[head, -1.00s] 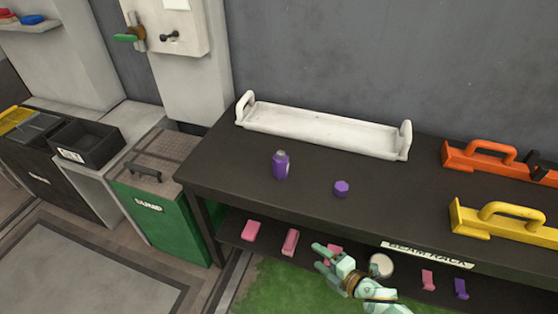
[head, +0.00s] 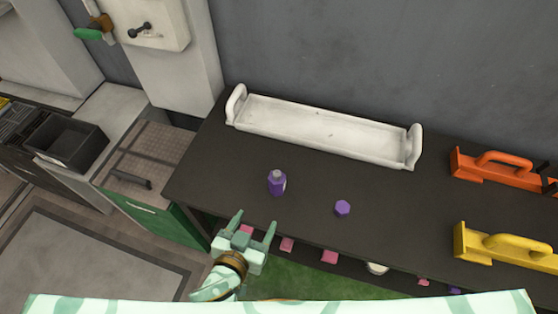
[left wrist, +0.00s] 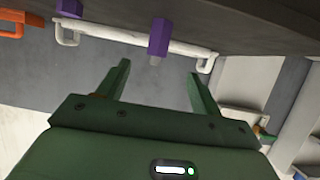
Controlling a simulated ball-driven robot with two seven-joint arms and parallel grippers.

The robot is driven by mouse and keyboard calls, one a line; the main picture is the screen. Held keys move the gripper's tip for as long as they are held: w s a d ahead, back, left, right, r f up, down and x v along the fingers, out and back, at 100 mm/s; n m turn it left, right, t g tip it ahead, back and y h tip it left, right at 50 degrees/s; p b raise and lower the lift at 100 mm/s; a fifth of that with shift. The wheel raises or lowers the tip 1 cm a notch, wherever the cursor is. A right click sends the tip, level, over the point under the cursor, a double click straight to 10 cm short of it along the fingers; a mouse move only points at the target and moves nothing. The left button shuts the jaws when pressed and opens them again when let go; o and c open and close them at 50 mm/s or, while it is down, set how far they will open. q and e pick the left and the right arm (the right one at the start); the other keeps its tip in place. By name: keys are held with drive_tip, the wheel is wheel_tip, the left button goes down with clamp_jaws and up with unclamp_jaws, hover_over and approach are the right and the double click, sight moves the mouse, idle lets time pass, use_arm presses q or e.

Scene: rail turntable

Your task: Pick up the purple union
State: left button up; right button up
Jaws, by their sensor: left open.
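Two purple things stand on the dark bench, and I cannot tell for certain which is the union. One is a short hexagonal purple piece (head: 342,208); it also shows at the top of the left wrist view (left wrist: 70,8). The other is a taller, bottle-like purple piece (head: 277,184) with a grey top, standing upright; in the left wrist view it appears inverted (left wrist: 158,38). My left gripper (head: 254,224) is open and empty by the bench's front edge, just in front of the taller piece and apart from it. My right gripper is not in view.
A long white tray (head: 322,127) with end handles lies at the back of the bench (head: 220,160). Orange (head: 495,172) and yellow (head: 500,245) handled blocks sit at right. Pink pieces (head: 287,244) lie on the shelf below. Bench space around the purple pieces is clear.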

sight(274, 186)
use_arm(q)
drive_tip(key=x, duration=0.3)
drive_tip(key=b+x, duration=0.1)
drive_tip(key=x, duration=0.3)
drive_tip(key=b+x, duration=0.1)
drive_tip(key=x, duration=0.3)
drive_tip(key=shift+w+a+r, duration=0.1)
drive_tip(key=shift+w+r, duration=0.05)
drive_tip(key=shift+r, duration=0.25)
drive_tip(key=x, duration=0.1)
drive_tip(key=b+x, duration=0.1)
drive_tip(key=x, duration=0.1)
drive_tip(key=b+x, duration=0.1)
drive_tip(key=x, duration=0.1)
drive_tip(key=shift+w+d+r, duration=0.25)
drive_tip(key=shift+w, duration=0.1)
drive_tip(key=shift+s+r, duration=0.1)
drive_tip(key=c, duration=1.3)
